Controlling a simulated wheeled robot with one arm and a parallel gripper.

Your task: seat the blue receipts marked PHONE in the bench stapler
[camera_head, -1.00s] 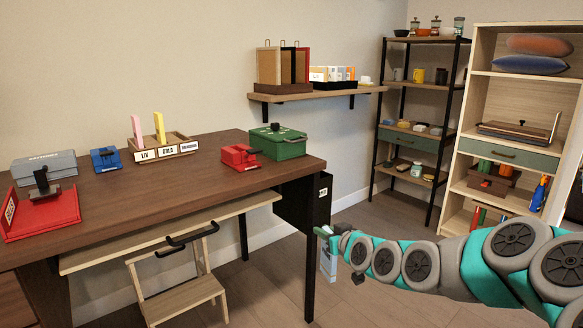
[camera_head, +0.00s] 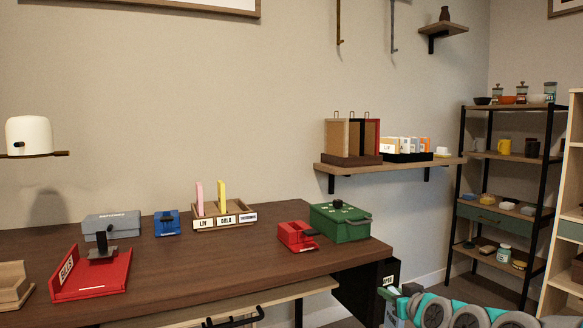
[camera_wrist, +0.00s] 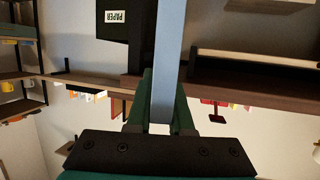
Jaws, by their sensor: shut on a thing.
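My gripper (camera_wrist: 160,118) is shut on a long, pale blue paper strip, the blue receipts (camera_wrist: 168,60); no PHONE mark is readable on it. In the head view the receipts (camera_head: 391,312) show at the bottom edge, in front of the desk's right end, partly cut off.
The desk (camera_head: 190,265) also holds a grey box (camera_head: 110,224), a small blue device (camera_head: 167,223), a labelled rack (camera_head: 224,221) with pink and yellow slips, a small red device (camera_head: 297,236) and a green box (camera_head: 340,222). A black paper bin (camera_wrist: 120,28) hangs at the desk's right end.

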